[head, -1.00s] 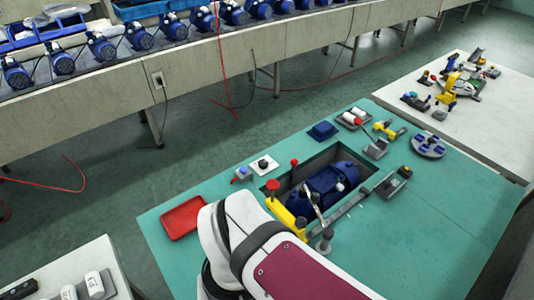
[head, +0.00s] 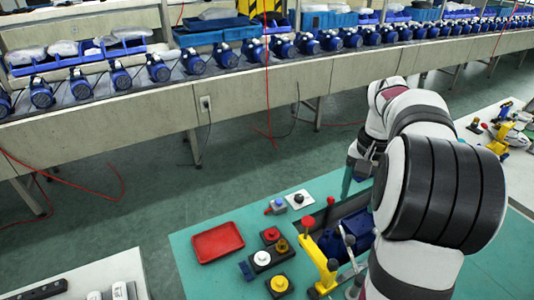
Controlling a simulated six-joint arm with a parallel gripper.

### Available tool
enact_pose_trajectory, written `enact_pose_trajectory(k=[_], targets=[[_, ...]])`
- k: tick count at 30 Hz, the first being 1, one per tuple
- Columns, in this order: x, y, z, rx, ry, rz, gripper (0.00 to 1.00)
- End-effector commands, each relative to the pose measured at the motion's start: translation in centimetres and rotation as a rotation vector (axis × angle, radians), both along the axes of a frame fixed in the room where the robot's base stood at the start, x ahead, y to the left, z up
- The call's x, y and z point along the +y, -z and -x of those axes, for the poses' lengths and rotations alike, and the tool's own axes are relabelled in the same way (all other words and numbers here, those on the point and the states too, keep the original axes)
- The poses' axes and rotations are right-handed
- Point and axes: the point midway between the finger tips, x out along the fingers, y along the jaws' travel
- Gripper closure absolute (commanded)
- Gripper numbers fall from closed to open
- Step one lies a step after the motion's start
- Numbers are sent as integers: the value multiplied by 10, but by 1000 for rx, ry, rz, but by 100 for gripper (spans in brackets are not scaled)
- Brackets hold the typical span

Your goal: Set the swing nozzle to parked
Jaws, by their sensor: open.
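A blue pump (head: 331,243) lies in the recess, largely covered by my arm. A thin metal lever (head: 348,243) with a grey end stands over the pump; I cannot tell whether it is the swing nozzle. A yellow clamp (head: 321,264) with a red knob (head: 308,224) stands at the recess's left edge.
A red tray (head: 217,242) lies at the bench's left. Button boxes in red (head: 271,235), white (head: 262,258) and yellow (head: 279,284) stand between it and the clamp. A white knob box (head: 299,199) stands behind. A conveyor with blue pumps (head: 195,61) runs across the back.

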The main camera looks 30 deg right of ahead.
Motion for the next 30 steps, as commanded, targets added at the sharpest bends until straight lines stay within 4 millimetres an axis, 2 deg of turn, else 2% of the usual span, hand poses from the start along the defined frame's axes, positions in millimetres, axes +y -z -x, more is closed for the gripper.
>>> enact_pose_trajectory(k=[1,2,7,11,18,21,24,30], targets=[[-13,3,3,3,22,3,36],[-17,3,3,3,27,5,36],[-17,13,3,5,27,4,36],[-16,45,4,7,26,1,36],[-16,114,4,5,27,1,36],[-16,135,3,4,26,3,36],[-16,150,3,4,25,4,36],[-16,161,3,2,26,5,36]])
